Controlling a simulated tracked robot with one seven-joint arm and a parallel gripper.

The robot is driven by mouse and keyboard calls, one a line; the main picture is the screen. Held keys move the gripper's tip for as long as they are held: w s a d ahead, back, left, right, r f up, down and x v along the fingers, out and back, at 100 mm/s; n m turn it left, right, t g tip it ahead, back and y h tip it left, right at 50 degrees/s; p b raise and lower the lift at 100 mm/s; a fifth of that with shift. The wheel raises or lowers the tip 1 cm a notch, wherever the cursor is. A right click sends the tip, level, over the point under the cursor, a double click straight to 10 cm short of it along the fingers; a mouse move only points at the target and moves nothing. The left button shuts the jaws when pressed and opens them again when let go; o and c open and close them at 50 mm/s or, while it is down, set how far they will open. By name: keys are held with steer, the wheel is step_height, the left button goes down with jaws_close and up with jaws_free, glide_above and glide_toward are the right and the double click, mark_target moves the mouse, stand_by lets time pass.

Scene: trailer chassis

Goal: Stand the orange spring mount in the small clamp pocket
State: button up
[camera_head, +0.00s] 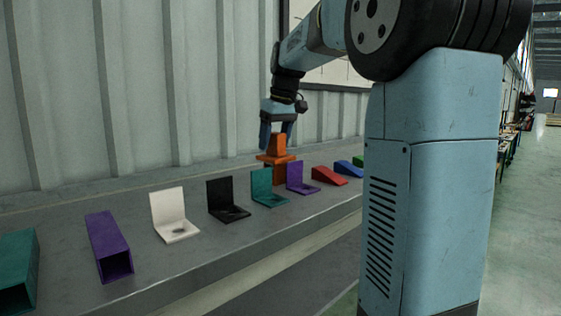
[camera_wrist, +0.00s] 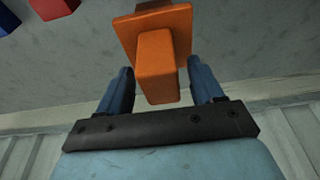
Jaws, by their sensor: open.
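The orange spring mount (camera_head: 277,159) stands upright on the grey bench in the head view, behind the teal and purple brackets. It has a narrow block above a wider flat plate, with more orange below. My gripper (camera_head: 277,136) is above it, pointing down, with fingers open on either side of the upper block. In the wrist view, the mount's block (camera_wrist: 157,62) lies between the two blue fingers of my gripper (camera_wrist: 161,72), with a gap on each side. I cannot make out the small clamp pocket, and the mount's foot is partly hidden by the brackets.
Along the bench (camera_head: 240,250) are a teal tube (camera_head: 18,262), purple tube (camera_head: 106,242), white bracket (camera_head: 172,222), black bracket (camera_head: 225,205), teal bracket (camera_head: 264,188), purple bracket (camera_head: 298,178), red wedge (camera_head: 334,176) and blue wedge (camera_head: 350,167). A corrugated wall (camera_head: 160,90) stands behind.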

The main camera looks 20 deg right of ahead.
steer(key=shift+w+f, duration=0.1)
steer(key=shift+f, duration=0.4)
steer(key=shift+c, duration=0.5)
jaws_close()
steer(key=shift+r, duration=0.1)
